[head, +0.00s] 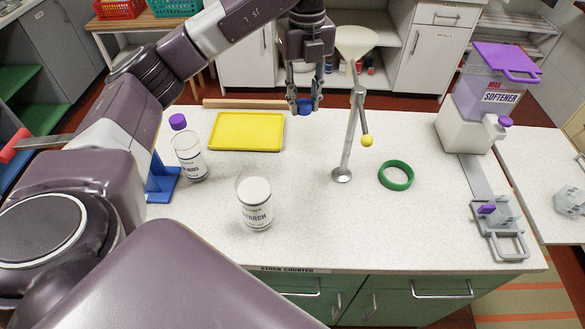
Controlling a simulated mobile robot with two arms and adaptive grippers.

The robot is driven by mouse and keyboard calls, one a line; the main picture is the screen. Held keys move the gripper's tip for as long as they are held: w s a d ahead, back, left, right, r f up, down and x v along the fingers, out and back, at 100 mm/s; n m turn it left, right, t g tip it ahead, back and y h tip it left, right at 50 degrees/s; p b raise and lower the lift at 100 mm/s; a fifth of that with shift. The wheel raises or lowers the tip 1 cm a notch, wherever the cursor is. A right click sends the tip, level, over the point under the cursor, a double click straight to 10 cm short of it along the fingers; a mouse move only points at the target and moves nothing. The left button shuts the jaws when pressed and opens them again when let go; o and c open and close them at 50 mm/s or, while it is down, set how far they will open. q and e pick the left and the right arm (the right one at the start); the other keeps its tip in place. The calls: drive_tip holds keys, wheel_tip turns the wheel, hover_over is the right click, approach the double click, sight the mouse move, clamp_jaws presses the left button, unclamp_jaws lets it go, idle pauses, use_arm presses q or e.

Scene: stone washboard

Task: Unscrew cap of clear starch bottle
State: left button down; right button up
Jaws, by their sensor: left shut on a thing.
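The clear starch bottle (255,210) stands upright near the front of the counter in the head view. It has a label reading starch and white contents, and no cap shows on its top. My left gripper (305,103) is shut on a small blue cap (305,107). It holds the cap near the counter's back edge, up and to the right of the bottle and apart from it. The fingers point down. My right gripper is not in view.
A second clear bottle (191,160) with a purple cap stands by a blue stand (162,182). A yellow tray (247,117) lies behind. A metal post (350,140) with a yellow ball, a green ring (396,175) and a softener dispenser (480,100) are to the right.

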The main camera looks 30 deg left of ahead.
use_arm(q)
drive_tip(key=a+n, duration=0.2)
drive_tip(key=n, duration=0.4)
drive_tip(key=n+p, duration=0.2)
drive_tip(key=n, duration=0.2)
hover_over(293, 161)
wheel_tip(293, 161, down, 16)
drive_tip(key=shift+s, duration=0.1)
wheel_tip(293, 161, down, 3)
drive_tip(key=shift+f+p, duration=0.2)
drive_tip(key=shift+p, duration=0.35)
drive_tip(key=shift+f, duration=0.5)
